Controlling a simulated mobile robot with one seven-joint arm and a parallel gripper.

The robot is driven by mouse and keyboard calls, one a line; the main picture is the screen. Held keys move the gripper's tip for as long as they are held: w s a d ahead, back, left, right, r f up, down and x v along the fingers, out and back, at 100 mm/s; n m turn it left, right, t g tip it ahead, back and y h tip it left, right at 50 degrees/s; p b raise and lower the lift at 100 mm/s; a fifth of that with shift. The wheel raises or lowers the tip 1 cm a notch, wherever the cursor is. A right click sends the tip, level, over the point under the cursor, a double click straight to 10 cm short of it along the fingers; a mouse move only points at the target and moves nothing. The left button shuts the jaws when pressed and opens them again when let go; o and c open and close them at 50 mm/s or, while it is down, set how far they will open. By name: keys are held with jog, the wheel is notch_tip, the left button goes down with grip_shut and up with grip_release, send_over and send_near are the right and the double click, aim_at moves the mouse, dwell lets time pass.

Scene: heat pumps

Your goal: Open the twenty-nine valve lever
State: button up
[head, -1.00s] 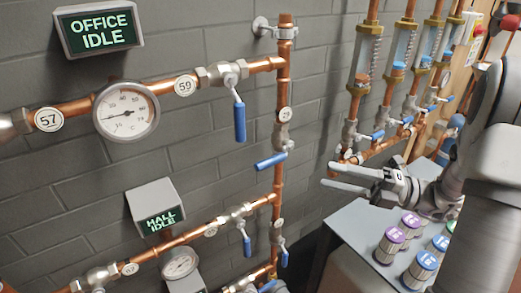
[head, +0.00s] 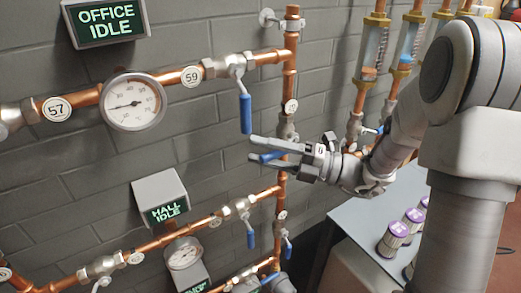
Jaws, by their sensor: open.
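The vertical copper pipe (head: 291,85) carries a round tag (head: 291,107) whose number is too small to read surely. Just below it is a valve (head: 285,127) with a blue lever (head: 268,157) pointing left, across the pipe. My gripper (head: 252,148) is open, its two fingers pointing left across the pipe at that lever's height. The lever shows between and behind the fingers and is partly covered by them. I cannot tell whether they touch it.
The blue lever (head: 246,114) of valve 59 hangs just above left of my fingertips. A gauge (head: 133,101) and pipe 57 are farther left. Lower blue levers (head: 251,234) hang below. A grey table (head: 360,217) with purple-topped cylinders (head: 394,238) stands at right.

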jog(key=shift+a, duration=0.25)
grip_shut()
dwell(1.4)
